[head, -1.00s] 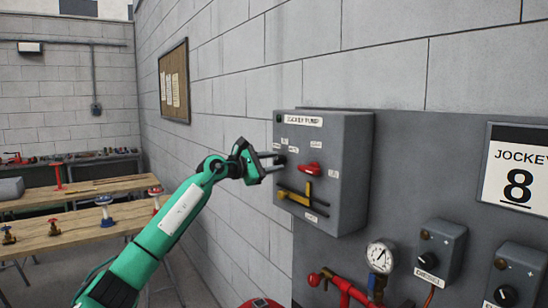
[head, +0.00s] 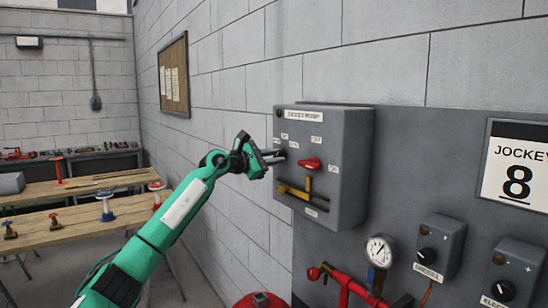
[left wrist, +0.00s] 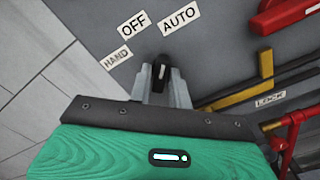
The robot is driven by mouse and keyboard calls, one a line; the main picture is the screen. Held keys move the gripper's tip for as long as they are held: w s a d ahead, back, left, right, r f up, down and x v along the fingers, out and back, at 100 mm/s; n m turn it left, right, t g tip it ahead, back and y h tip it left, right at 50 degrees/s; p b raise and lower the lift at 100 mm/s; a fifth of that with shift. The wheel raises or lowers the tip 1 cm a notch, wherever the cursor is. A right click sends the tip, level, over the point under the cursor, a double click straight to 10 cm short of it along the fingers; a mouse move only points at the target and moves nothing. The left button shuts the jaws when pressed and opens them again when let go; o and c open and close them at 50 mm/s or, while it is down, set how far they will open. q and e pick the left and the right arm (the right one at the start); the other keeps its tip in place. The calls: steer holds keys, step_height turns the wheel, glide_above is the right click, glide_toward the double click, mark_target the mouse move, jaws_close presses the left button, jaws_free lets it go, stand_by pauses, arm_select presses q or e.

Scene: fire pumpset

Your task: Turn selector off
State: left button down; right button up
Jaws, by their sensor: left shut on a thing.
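The grey jockey pump panel box (head: 345,150) hangs on the wall in the head view. Its black selector knob (left wrist: 162,66) shows in the left wrist view, below the labels HAND (left wrist: 116,54), OFF (left wrist: 133,23) and AUTO (left wrist: 180,17). A short white mark on the knob points up the picture, roughly between OFF and AUTO; I cannot tell the exact setting. My left gripper (head: 275,157) is at the box's left side, shut on the knob with a finger on either side; the fingers hide part of it. My right gripper is not in view.
A red handle (head: 310,163) and a yellow lever (head: 293,191) sit close to the knob on the box. A pressure gauge (head: 380,250) and two small control boxes are lower right. Workbenches (head: 75,205) stand at the left.

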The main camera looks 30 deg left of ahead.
arm_select(q)
steer(key=n+p, duration=0.1)
steer(key=n, duration=0.2)
steer(key=shift+n, duration=0.4)
steer(key=shift+n+p, duration=1)
steer(key=shift+n, duration=1)
steer(key=c, duration=1.4)
jaws_free()
steer(key=shift+c, duration=0.2)
steer(key=shift+s, duration=0.15)
steer(key=b+v, duration=0.6)
steer(key=v, duration=0.7)
steer(key=shift+s, duration=0.25)
